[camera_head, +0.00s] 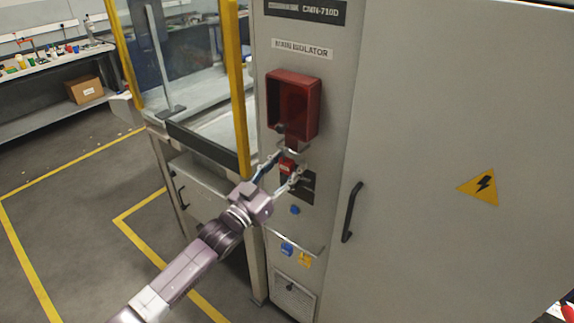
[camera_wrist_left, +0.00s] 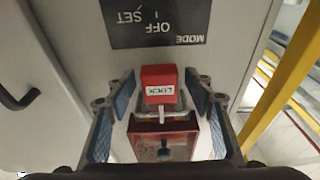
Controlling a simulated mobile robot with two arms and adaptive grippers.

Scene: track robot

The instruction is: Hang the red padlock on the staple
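The red padlock (camera_wrist_left: 159,76), labelled LOCK, is between my left gripper's blue-padded fingers (camera_wrist_left: 160,88) in the wrist view. Narrow gaps show on both sides of it, so the fingers are open around it. In the head view, the padlock (camera_head: 287,166) is partly hidden by my left gripper (camera_head: 281,166), just below the red isolator box (camera_head: 292,104). The grey metal staple (camera_wrist_left: 161,115) is at the padlock's shackle, beside the isolator box. I cannot tell whether the shackle passes through the staple. My right gripper is out of view.
The grey cabinet (camera_head: 440,110) has a black door handle (camera_head: 352,212) to the right. Blue padlock-like items (camera_head: 287,248) are lower on the panel. Open floor lies left.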

